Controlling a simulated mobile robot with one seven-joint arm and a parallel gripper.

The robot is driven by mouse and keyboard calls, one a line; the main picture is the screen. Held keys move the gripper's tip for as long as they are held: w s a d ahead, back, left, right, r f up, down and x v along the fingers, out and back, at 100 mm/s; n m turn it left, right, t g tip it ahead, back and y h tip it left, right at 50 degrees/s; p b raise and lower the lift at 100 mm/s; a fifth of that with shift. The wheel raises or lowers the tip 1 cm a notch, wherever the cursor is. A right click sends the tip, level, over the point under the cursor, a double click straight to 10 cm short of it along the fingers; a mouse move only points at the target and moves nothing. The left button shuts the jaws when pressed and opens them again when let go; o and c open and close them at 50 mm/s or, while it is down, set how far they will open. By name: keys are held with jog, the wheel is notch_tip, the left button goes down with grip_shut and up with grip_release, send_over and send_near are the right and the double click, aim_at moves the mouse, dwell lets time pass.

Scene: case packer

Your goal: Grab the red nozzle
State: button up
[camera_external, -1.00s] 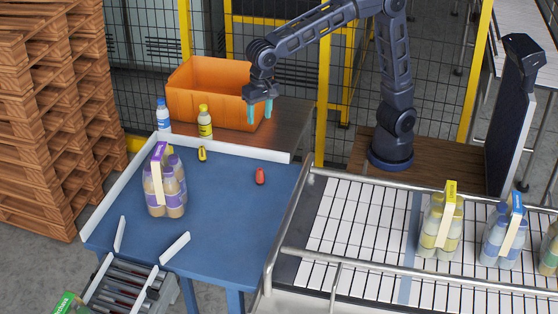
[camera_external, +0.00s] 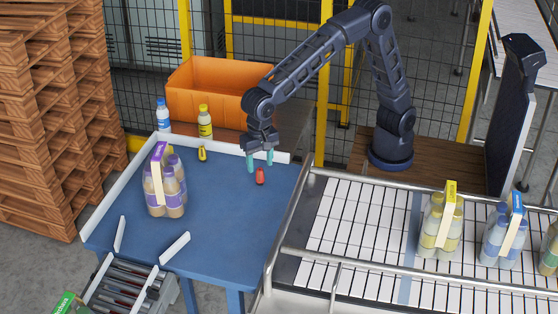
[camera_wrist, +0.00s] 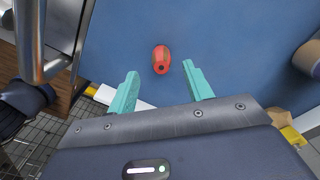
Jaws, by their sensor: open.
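The red nozzle (camera_external: 260,176) lies on the blue table (camera_external: 215,215), toward its back right. It also shows in the wrist view (camera_wrist: 161,60), ahead of and roughly between my fingertips, with a dark hole in the end facing me. My gripper (camera_external: 260,162) is open, with its two teal fingers pointing down above the table, just behind the nozzle. In the wrist view my gripper (camera_wrist: 160,80) is empty, and its fingers appear apart from the nozzle.
A white rim (camera_external: 240,148) edges the back. An orange bin (camera_external: 205,95) stands behind. A metal conveyor rail (camera_external: 288,225) is at right. The table around the nozzle is clear.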

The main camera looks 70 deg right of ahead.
aim_at(260, 173)
jog(key=shift+a+f, duration=0.2)
jog(key=shift+f, duration=2.35)
jog(key=c, duration=1.1)
jog(key=shift+r, duration=0.15)
